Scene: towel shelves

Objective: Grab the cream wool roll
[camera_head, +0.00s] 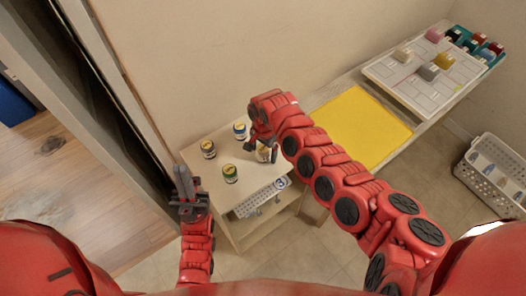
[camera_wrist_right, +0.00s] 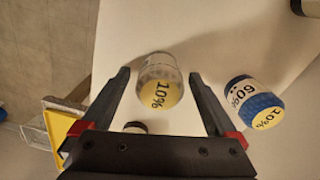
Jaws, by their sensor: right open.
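A cream item (camera_head: 403,55) sits on the white board at the back right; it may be the cream wool roll, but it is too small to be sure. My right gripper (camera_head: 262,146) is far to its left, low over the small shelf top. In the right wrist view the right gripper (camera_wrist_right: 160,74) is open, its fingers on either side of a clear jar (camera_wrist_right: 162,65) with a yellow "10%" label. Whether they touch it is unclear. The jar shows partly behind the gripper in the head view (camera_head: 263,156). My left gripper (camera_head: 184,182) points up left of the shelf, finger gap unclear.
Other jars stand on the shelf top: one blue-labelled (camera_head: 240,131), one yellow-labelled (camera_head: 208,148), one green-labelled (camera_head: 230,173). A yellow mat (camera_head: 362,130) lies on the long bench. The white board (camera_head: 395,83) also bears pink, grey and yellow items. A basket (camera_head: 490,175) stands right.

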